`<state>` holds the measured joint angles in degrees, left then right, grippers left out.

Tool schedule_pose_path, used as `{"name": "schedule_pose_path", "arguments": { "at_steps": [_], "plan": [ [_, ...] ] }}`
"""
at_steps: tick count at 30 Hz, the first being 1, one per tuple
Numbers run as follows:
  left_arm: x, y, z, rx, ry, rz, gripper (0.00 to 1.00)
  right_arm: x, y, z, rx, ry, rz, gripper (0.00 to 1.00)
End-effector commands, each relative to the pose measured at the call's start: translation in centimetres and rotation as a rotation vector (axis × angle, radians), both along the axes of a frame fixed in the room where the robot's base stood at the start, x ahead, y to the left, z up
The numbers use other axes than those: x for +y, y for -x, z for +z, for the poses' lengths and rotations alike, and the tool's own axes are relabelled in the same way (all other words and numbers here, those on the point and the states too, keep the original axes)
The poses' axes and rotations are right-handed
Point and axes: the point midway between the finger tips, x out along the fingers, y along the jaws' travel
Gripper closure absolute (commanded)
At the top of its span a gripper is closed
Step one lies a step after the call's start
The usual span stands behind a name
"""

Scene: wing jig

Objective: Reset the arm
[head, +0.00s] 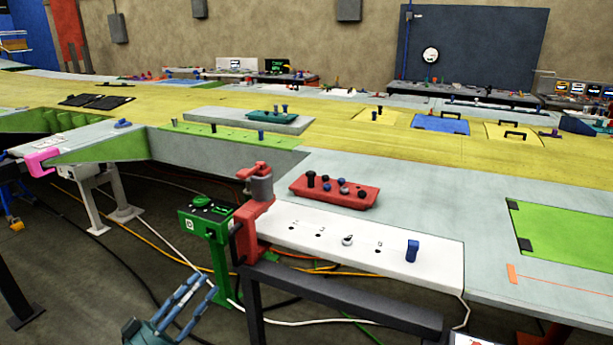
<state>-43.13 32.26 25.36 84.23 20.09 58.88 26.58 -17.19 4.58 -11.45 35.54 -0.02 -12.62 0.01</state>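My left gripper (204,284) is at the bottom left of the head view, low and in front of the wing jig. Its blue fingers point up and to the right with a gap between them, and nothing shows in the gap. It is apart from the green box on a post and from the white panel. My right gripper is out of view.
A green control box (205,218) on a post and a red clamp (252,215) stand just beyond the gripper. A white panel (385,255) with a blue knob and a red tray (333,190) of knobs lie on the jig's near edge. Cables cross the floor.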

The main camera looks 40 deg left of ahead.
Motion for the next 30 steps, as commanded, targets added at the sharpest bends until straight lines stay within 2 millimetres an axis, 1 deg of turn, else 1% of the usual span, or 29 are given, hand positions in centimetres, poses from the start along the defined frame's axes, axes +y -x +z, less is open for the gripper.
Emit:
{"name": "schedule_pose_path", "arguments": {
  "at_steps": [4,6,8,10,11,12,14,15,17,18,20,21,23,24,26,27,29,30],
  "plan": [
    [0.0,0.0,-0.1,0.001,0.000,0.001,0.62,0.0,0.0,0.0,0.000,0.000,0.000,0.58],
    [0.1,0.0,-0.8,0.016,0.004,0.010,0.62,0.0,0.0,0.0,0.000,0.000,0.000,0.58],
    [0.3,-0.1,-2.4,0.052,0.012,0.028,0.62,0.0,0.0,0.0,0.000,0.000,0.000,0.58],
    [0.5,-0.1,-5.6,0.120,0.023,0.063,0.62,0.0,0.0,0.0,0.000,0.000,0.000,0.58],
    [0.6,-0.1,-7.4,0.160,0.029,0.079,0.62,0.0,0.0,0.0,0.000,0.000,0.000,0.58],
    [0.6,0.0,-10.1,0.219,0.038,0.103,0.62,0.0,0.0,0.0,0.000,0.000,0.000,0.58],
    [0.3,0.4,-14.6,0.319,0.053,0.137,0.62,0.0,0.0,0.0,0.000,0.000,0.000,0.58],
    [-0.1,0.7,-17.7,0.389,0.059,0.156,0.62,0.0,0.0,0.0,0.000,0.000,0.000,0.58],
    [-1.0,1.5,-22.2,0.494,0.071,0.180,0.62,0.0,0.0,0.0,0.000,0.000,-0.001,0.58],
    [-1.8,2.0,-25.2,0.564,0.076,0.191,0.62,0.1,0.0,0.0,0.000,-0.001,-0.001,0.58],
    [-3.2,3.1,-29.5,0.669,0.083,0.201,0.62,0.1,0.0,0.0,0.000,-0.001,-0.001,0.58],
    [-4.3,3.9,-32.3,0.739,0.086,0.204,0.62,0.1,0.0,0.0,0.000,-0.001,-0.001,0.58],
    [-6.2,5.3,-36.3,0.845,0.088,0.204,0.62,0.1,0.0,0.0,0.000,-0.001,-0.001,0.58],
    [-7.6,6.3,-38.9,0.915,0.087,0.199,0.62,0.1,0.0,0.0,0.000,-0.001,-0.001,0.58],
    [-9.9,7.9,-42.5,1.020,0.084,0.186,0.62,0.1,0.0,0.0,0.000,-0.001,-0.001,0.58],
    [-11.6,9.2,-44.8,1.092,0.078,0.174,0.62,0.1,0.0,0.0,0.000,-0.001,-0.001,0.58],
    [-14.3,11.1,-48.0,1.200,0.068,0.149,0.62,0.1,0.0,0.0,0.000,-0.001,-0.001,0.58],
    [-16.2,12.4,-50.0,1.269,0.056,0.129,0.62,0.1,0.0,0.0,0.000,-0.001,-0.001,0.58]
  ]
}}
